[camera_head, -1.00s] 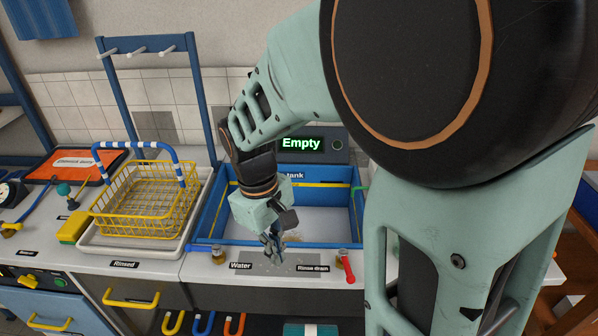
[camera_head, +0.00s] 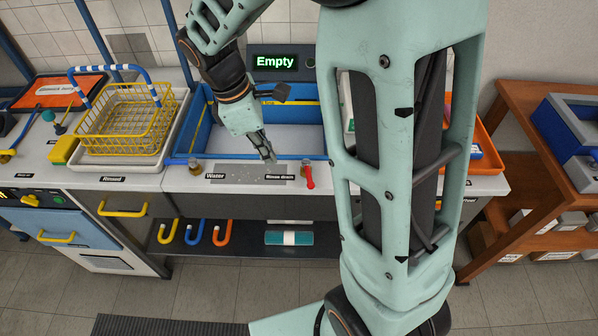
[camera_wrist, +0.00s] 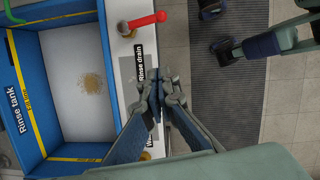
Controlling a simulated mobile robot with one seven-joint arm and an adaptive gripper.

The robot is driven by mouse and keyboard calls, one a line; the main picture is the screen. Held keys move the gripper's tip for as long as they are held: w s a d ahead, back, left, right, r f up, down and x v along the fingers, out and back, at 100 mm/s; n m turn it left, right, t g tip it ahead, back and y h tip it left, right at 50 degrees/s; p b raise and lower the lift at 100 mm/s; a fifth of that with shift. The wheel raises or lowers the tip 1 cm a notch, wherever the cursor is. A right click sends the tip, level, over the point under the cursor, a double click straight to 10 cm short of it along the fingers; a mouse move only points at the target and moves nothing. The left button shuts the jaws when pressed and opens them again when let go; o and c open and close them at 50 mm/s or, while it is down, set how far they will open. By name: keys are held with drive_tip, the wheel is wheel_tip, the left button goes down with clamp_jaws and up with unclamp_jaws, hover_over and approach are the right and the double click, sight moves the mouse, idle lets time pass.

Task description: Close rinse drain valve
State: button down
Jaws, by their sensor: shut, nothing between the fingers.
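In the wrist view the red handle (camera_wrist: 146,20) lies ahead of my gripper. My gripper (camera_head: 270,158) is shut and empty, above the counter to the left of the valve, apart from it. It also shows in the wrist view (camera_wrist: 160,90). The blue rinse tank (camera_head: 200,120) is behind; its display (camera_head: 275,62) reads "Empty". Some brownish grains (camera_wrist: 91,81) lie on the tank floor.
A brass water valve (camera_head: 194,166) stands left at the counter edge. A yellow wire basket (camera_head: 125,120) sits in a white tray (camera_head: 180,130) further left. An orange shelf unit (camera_head: 500,220) stands right. My arm hides the counter's right part.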

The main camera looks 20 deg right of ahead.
sight(309, 175)
drive_tip(key=d+f, duration=0.2)
drive_tip(key=f, duration=0.1)
drive_tip(key=d+f, duration=0.2)
drive_tip(key=f, duration=0.1)
drive_tip(key=s+d+f, duration=0.1)
drive_tip(key=d+f, duration=0.1)
drive_tip(key=f, duration=0.1)
drive_tip(key=shift+d, duration=0.15)
